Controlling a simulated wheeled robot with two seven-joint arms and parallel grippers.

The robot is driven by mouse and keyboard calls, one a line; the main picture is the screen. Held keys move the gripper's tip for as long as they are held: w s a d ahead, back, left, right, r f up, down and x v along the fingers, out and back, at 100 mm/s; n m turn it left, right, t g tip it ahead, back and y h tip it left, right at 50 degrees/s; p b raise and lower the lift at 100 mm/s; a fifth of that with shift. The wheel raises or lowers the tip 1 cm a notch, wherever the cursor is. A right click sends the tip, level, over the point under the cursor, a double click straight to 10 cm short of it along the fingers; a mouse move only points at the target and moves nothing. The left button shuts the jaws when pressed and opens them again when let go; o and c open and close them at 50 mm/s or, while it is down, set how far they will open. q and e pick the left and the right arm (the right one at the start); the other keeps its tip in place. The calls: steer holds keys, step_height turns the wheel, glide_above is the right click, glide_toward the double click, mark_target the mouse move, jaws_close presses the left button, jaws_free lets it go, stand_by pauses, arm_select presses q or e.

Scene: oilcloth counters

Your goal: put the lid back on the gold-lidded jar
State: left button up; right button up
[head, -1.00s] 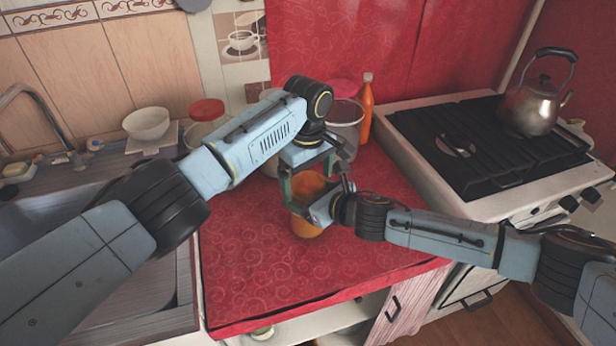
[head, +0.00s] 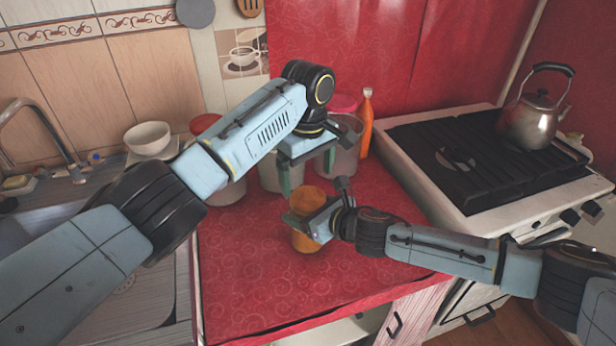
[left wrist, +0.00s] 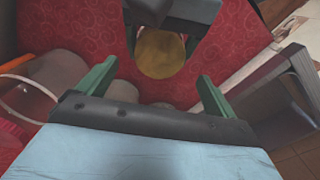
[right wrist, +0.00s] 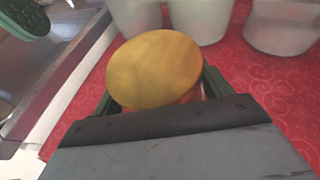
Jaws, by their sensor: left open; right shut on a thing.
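The jar (head: 304,242) has an orange body and stands upright at the middle of the red counter. Its gold lid (head: 307,199) lies on its mouth and looks roughly level. The lid also shows as a gold disc in the right wrist view (right wrist: 155,70) and in the left wrist view (left wrist: 160,53). My right gripper (head: 308,222) is shut on the jar's body from the right, below the lid. My left gripper (head: 306,174) is open and empty above and behind the lid, apart from it. Its spread green fingers show in the left wrist view (left wrist: 155,88).
Several pale canisters (head: 275,175) stand behind the jar, one with a red lid and one with a pink lid. An orange bottle (head: 366,125) is beside them. The stove with a kettle (head: 533,120) is at right, the sink at left. The counter's front (head: 250,280) is clear.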

mark_target(308, 198)
arm_select(q)
step_height(308, 198, up, 2)
steer(key=shift+r, duration=0.25)
steer(key=shift+f, duration=0.1)
steer(key=shift+f, duration=4)
steer(key=c, duration=1)
steer(key=shift+m, duration=1.7)
steer(key=o, duration=1.1)
steer(key=shift+c, duration=0.2)
